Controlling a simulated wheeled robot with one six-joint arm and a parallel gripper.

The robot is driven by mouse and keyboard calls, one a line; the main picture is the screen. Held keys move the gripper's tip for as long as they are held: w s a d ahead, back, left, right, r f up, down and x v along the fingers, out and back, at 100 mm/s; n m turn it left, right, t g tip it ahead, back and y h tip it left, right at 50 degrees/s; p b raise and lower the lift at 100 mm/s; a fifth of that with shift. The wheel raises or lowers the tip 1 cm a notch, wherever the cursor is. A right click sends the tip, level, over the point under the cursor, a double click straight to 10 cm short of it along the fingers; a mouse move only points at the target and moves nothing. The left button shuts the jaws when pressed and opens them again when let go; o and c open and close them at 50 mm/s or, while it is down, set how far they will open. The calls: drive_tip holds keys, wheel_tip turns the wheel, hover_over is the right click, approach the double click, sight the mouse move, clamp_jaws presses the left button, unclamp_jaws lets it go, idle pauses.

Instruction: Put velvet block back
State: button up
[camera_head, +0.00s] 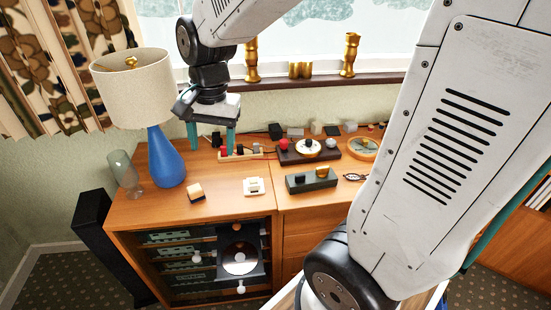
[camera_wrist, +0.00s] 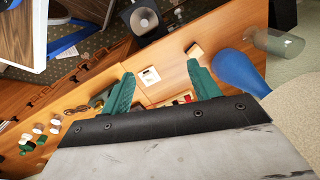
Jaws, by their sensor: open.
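A small block (camera_head: 195,192), pale wood with a dark part, sits alone on the cabinet top right of the blue lamp; it looks like the velvet block. In the wrist view a pale wooden block (camera_wrist: 195,51) shows just beyond one fingertip. My gripper (camera_head: 211,143) is open, its teal fingers pointing down above the back of the cabinet. It also shows in the wrist view (camera_wrist: 161,86), with nothing between its fingers. A low wooden rack (camera_head: 241,156) with red and black pieces stands beside and below the fingers. Part of it is hidden behind a finger.
A blue lamp (camera_head: 166,158) and a glass (camera_head: 124,172) stand on the left. A white switch-like piece (camera_head: 254,187) lies in front. A dark stand (camera_head: 311,181) and a dark base with a round dial (camera_head: 308,148) are to the right. Bare wood surrounds the small block.

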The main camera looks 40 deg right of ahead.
drive_tip(key=s+d+r+n, duration=0.1)
drive_tip(key=s+n, duration=0.3)
drive_tip(key=s, duration=0.5)
drive_tip(key=s+r+n, duration=0.3)
drive_tip(key=s+n, duration=0.2)
drive_tip(key=s, duration=0.4)
drive_tip(key=shift+d+r+n+h, duration=0.3)
drive_tip(key=shift+d+r+h, duration=0.05)
drive_tip(key=shift+h, duration=0.05)
